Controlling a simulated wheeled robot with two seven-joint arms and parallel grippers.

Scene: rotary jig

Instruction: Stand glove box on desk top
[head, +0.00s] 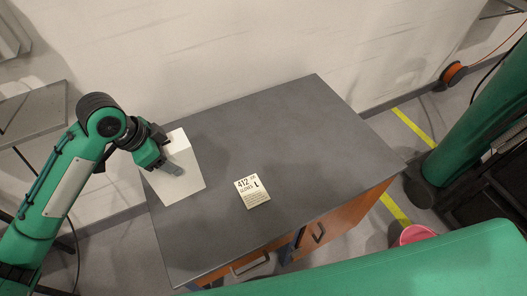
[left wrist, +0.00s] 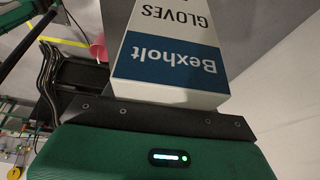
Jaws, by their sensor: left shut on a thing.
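The glove box (head: 180,180) is a white carton at the left end of the grey desk top (head: 290,130). In the left wrist view the box (left wrist: 170,55) shows a blue band reading "Bexholt" and the word "GLOVES", upside down in the picture. My left gripper (head: 172,168) is shut on the glove box, its fingers at the box's upper part. Whether the box's underside touches the desk is hard to tell. My right gripper is not in view.
A small printed card (head: 252,192) reading "412 GLOVES L" lies on the desk's middle. The rest of the top is clear. The desk has orange-brown fronts with handles. A pink bin (head: 416,234) stands on the floor at the right.

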